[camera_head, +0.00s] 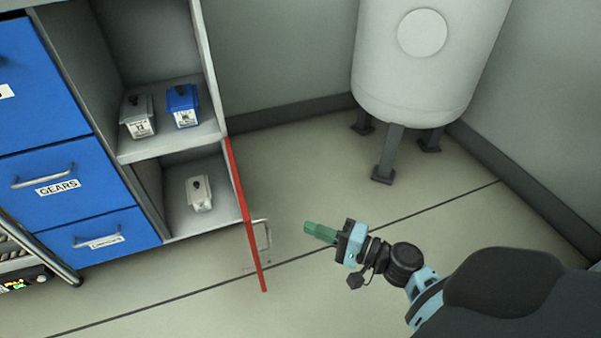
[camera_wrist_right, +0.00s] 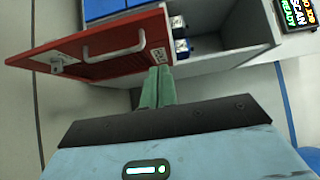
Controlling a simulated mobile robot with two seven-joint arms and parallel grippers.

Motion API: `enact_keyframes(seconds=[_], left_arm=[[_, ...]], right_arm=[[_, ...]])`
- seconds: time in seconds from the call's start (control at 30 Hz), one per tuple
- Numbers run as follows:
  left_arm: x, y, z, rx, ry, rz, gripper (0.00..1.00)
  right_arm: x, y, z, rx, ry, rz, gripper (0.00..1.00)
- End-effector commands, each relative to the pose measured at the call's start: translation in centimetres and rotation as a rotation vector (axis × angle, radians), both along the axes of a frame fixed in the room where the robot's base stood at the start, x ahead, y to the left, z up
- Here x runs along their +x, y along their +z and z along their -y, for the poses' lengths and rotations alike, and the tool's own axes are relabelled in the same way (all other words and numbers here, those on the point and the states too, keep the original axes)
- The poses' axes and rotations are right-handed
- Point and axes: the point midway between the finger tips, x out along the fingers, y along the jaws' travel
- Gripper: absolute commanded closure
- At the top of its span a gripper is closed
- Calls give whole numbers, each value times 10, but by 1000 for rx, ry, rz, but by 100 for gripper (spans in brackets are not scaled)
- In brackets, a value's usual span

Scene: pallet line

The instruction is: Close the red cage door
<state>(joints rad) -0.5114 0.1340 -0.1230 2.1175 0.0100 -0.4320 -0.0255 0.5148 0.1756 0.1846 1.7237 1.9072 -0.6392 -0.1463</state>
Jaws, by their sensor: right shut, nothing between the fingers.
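The red cage door (camera_head: 244,210) stands open, seen nearly edge-on, sticking out from the right side of the shelf cabinet. Its metal handle (camera_head: 267,234) is on the face turned to the right. The right wrist view shows that red face (camera_wrist_right: 85,62) and the handle (camera_wrist_right: 116,50) more fully. My right gripper (camera_head: 309,228) is shut and empty, to the right of the door with a gap between them in the head view. In the right wrist view its green fingertips (camera_wrist_right: 160,72) overlap the door's edge near a small label; contact cannot be told. My left gripper is not in view.
Blue drawers (camera_head: 65,188) are at left. A white tank (camera_head: 420,70) on legs stands behind. Floor around the door is clear.

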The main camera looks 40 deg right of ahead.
Motion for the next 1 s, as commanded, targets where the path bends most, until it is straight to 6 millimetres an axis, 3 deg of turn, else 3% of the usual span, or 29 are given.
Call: enact_keyframes(seconds=[0.47,0.7,1.0], left_arm=[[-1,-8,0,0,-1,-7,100],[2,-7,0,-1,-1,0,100],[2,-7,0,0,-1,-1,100]], right_arm=[[78,0,-40,-1,2,2,100],[85,0,-70,0,1,0,100],[87,0,-78,-1,0,0,100]])
